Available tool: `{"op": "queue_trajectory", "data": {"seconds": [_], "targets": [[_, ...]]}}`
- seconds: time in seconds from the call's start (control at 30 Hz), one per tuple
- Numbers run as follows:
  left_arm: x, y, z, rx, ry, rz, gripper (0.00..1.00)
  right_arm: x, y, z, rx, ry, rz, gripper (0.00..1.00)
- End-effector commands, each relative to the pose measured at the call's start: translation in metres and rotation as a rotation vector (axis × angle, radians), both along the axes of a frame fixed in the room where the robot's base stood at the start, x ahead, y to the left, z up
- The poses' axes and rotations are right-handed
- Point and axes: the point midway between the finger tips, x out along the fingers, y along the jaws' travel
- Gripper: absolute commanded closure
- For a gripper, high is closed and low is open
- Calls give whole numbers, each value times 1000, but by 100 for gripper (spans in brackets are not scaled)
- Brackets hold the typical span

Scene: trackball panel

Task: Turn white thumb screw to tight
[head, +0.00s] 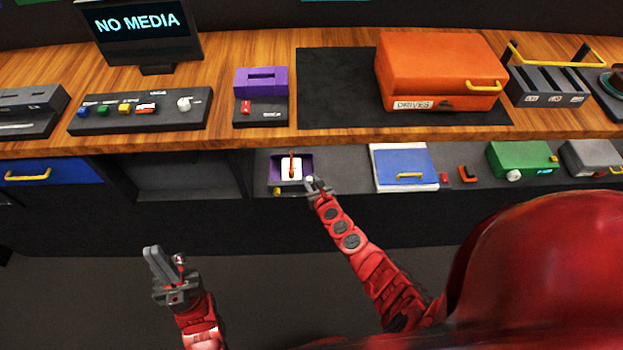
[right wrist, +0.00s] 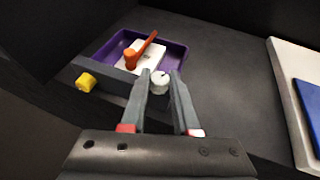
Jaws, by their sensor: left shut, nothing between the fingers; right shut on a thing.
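The white thumb screw (right wrist: 159,82) is a small round knob on the front of the grey-fronted purple tray unit (right wrist: 98,58) on the lower shelf. In the right wrist view it sits between the fingertips of my right gripper (right wrist: 160,80), which is shut on it. In the head view my right gripper (head: 314,184) is at the right front corner of that unit and covers much of the screw. The way the screw is turned cannot be read. My left gripper (head: 160,262) is shut and empty, out over the floor at the lower left.
A yellow knob (right wrist: 86,82) is on the left of the same front. A white block with an orange lever (right wrist: 140,50) sits in the tray. A blue box with a white edge (head: 404,167) stands to the right. The wooden countertop (head: 345,140) overhangs the shelf.

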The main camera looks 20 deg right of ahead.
Motion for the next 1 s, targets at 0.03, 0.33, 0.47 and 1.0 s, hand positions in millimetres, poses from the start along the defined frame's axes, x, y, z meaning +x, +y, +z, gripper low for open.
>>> {"op": "queue_trajectory", "data": {"seconds": [0.03,0.33,0.47,1.0], "targets": [[0,0,4,0,0,0,100,0,1,2,6,1,-18,100],[0,0,19,0,0,0,100,0,5,1,3,5,-180,100],[0,0,22,0,0,0,100,1,8,1,3,2,-304,100],[0,0,-22,0,0,0,100,5,14,-8,6,3,-818,100]]}}
